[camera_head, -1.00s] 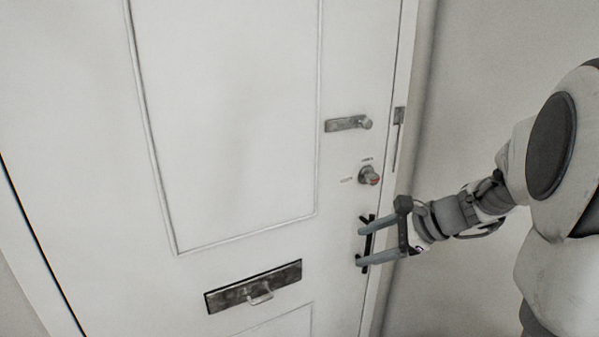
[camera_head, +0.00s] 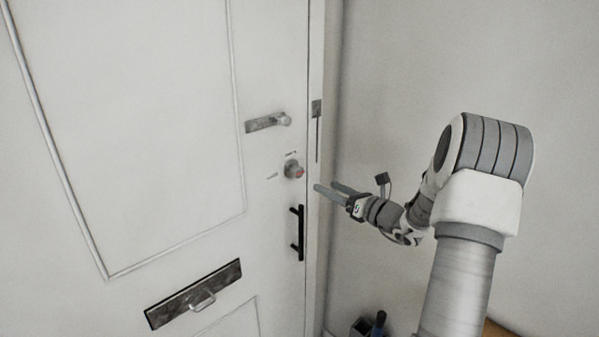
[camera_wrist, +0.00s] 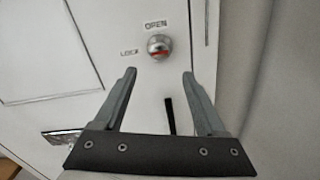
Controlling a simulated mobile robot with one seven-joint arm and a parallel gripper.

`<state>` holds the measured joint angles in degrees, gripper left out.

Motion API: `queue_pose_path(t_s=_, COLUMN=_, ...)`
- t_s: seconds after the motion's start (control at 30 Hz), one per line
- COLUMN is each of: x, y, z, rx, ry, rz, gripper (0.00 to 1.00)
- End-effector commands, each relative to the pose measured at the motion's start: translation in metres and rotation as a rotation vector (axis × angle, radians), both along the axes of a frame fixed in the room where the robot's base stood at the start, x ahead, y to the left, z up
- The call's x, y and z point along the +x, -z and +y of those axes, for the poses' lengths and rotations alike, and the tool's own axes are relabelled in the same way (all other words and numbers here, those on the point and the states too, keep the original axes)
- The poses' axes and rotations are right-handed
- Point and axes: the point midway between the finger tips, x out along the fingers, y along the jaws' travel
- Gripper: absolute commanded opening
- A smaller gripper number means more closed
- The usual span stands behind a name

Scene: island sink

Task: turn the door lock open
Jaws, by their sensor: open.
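The door lock (camera_head: 293,169) is a round silver knob with a red mark, on the white door (camera_head: 170,130) near its right edge. In the wrist view the lock knob (camera_wrist: 160,46) sits ahead of my fingertips, between their lines, with an "OPEN" label above it and a "LOCK" label to its left. My gripper (camera_head: 325,188) is open and empty, to the right of the knob and slightly below it in the head view. In the wrist view my gripper (camera_wrist: 160,74) shows both fingers spread apart, not touching the knob.
A black vertical handle (camera_head: 297,232) is below the lock. A metal latch (camera_head: 268,122) is above it. A mail slot plate (camera_head: 193,293) is at lower left. A wall stands right of the door. A dark container (camera_head: 368,327) is at the bottom.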

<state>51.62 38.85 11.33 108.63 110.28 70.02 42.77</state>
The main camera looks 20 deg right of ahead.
Motion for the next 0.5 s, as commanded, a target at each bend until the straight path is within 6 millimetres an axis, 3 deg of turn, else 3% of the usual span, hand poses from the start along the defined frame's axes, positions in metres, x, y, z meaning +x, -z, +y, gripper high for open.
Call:
queue_pose_path(t_s=0.3, x=0.067, y=-0.002, z=0.026, rx=-0.001, ry=-0.003, rz=0.0, gripper=0.73)
queue_pose_path(t_s=0.5, x=0.097, y=-0.001, z=0.037, rx=0.0, ry=-0.003, rz=0.0, gripper=0.73)
